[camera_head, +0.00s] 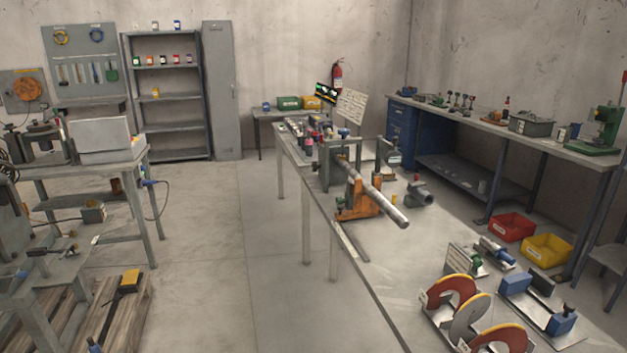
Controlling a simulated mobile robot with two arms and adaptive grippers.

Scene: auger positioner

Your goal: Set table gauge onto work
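No gripper or arm of mine shows in the head view. I cannot tell for sure which item is the table gauge. A long central workbench (345,262) runs from the back to the lower right. A grey metal bar (378,197) lies at a slant across an orange support (357,207) on it, its near end sticking out toward the right. A grey clamp-like fixture (338,170) stands around or beside the bar's far part. A short dark grey hollow cylinder piece (419,194) lies to the right of the bar.
Nearer on the bench are red-and-grey discs in a rack (455,303), blue block fixtures (541,297) and a small grey-green device (466,260). Red (511,227) and yellow (547,250) bins sit to the right. Open floor (215,250) lies left of the bench.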

